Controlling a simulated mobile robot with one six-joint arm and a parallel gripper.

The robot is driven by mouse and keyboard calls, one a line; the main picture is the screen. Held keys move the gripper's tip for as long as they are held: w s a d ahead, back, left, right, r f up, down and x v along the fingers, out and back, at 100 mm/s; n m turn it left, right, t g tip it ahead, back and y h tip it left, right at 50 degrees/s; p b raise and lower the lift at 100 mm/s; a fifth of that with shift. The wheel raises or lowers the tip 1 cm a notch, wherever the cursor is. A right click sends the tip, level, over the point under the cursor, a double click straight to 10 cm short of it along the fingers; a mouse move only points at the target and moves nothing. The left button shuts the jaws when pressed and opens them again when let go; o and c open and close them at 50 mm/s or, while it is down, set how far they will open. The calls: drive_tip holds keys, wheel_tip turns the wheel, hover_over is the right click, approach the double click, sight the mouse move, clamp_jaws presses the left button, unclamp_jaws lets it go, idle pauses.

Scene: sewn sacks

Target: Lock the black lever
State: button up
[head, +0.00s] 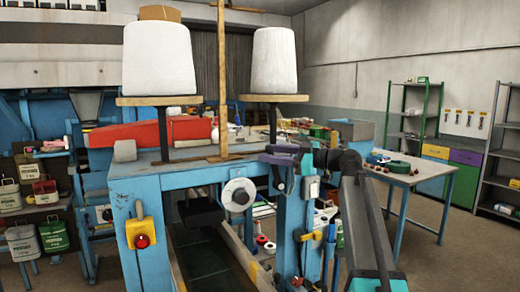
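The sewing machine is a blue frame (180,180) with two large white thread cones on top. My arm reaches in from the lower right, and its gripper (282,158), with purple and teal parts, is at the frame's right front post (290,235). A small dark upright piece (278,180) shows just below the gripper; it may be the black lever, but I cannot tell for sure. The gripper overlaps this spot in the picture, so contact is unclear. The fingers are too small and partly hidden to show their opening.
A white round wheel (239,194) sits on the frame left of the gripper. A yellow switch box with a red button (140,234) is on the left post. A work table (425,175) and shelves (413,112) stand at the right, with open floor before them.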

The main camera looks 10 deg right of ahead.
drive_tip(key=shift+p+x, duration=0.55)
drive_tip(key=shift+x, duration=1.5)
clamp_jaws()
